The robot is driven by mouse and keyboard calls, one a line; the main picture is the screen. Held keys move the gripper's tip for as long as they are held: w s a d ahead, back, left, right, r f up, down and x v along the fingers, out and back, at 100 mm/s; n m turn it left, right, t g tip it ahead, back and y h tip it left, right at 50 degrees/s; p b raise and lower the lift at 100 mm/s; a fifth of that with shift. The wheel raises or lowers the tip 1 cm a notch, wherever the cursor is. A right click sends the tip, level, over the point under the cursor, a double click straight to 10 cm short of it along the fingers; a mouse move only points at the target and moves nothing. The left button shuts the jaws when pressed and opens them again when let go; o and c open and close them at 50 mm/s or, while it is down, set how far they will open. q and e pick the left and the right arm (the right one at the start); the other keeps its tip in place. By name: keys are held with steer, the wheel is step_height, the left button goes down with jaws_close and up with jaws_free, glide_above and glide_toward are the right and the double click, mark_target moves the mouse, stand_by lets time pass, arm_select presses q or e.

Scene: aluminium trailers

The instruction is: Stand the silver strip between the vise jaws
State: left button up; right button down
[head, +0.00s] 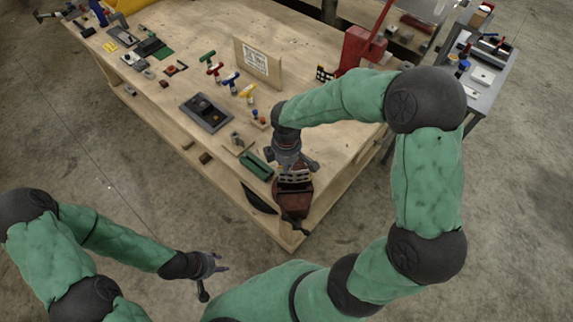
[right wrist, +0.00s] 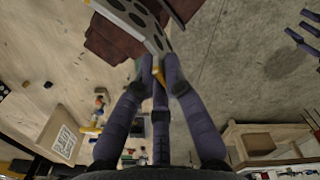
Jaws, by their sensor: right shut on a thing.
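The silver strip (right wrist: 140,18) is a grey, flat piece with a row of dark round holes. In the right wrist view it runs from the top edge down to the fingertips of my right gripper (right wrist: 157,78), which is shut on its end. In the head view my right gripper (head: 293,165) is just above the red vise (head: 291,204) at the bench's near corner. The vise also shows behind the strip in the right wrist view (right wrist: 112,42). Whether the strip is between the jaws I cannot tell. My left gripper (head: 217,268) is empty, fingers spread, off the bench.
A green box (head: 257,164) lies left of the vise on the wooden bench (head: 310,115). A dark tray (head: 206,112), coloured T-handled tools (head: 231,82) and an upright sign (head: 257,64) stand further back. A red machine (head: 358,50) is at the back right.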

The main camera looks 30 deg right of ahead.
mark_target(287, 182)
steer(key=shift+f+b, duration=3.25)
steer(key=shift+f, duration=1.2)
steer(key=c, duration=1.2)
jaws_free()
steer(key=shift+c, duration=0.2)
step_height(287, 182, up, 12)
steer(key=shift+r, duration=0.1)
steer(key=shift+s, duration=0.1)
